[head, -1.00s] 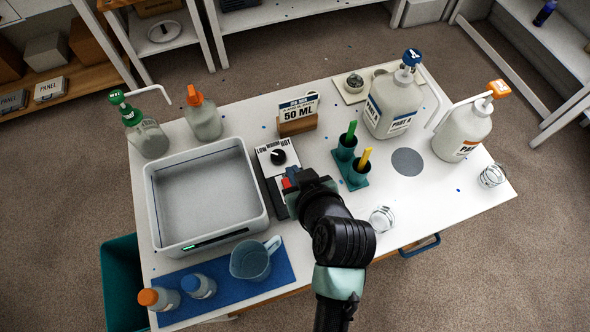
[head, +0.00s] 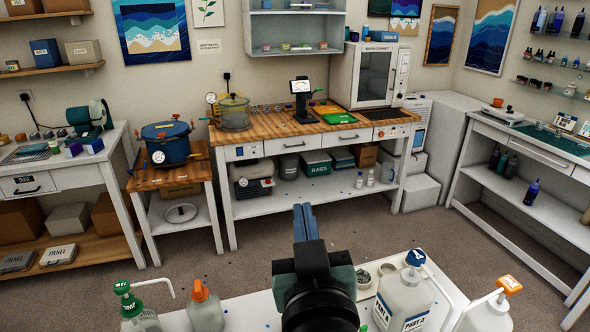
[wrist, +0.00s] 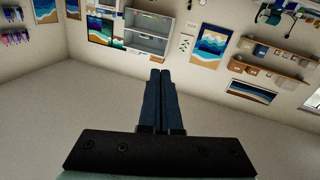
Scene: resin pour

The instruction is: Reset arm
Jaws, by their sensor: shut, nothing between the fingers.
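My gripper (head: 304,222) stands raised above the near white table in the head view, its blue fingers pointing up and away from me. The fingers are pressed together and hold nothing. In the wrist view my gripper (wrist: 160,76) also shows its two fingers side by side, with only floor, wall and shelves beyond them. The arm hides the middle of the near table.
The near white table (head: 262,309) carries a green-pump bottle (head: 137,315), an orange-capped bottle (head: 205,310), a blue-pump jug (head: 402,298) and an orange-pump jug (head: 487,315). A wooden-topped bench (head: 270,133) stands beyond open floor (head: 230,270).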

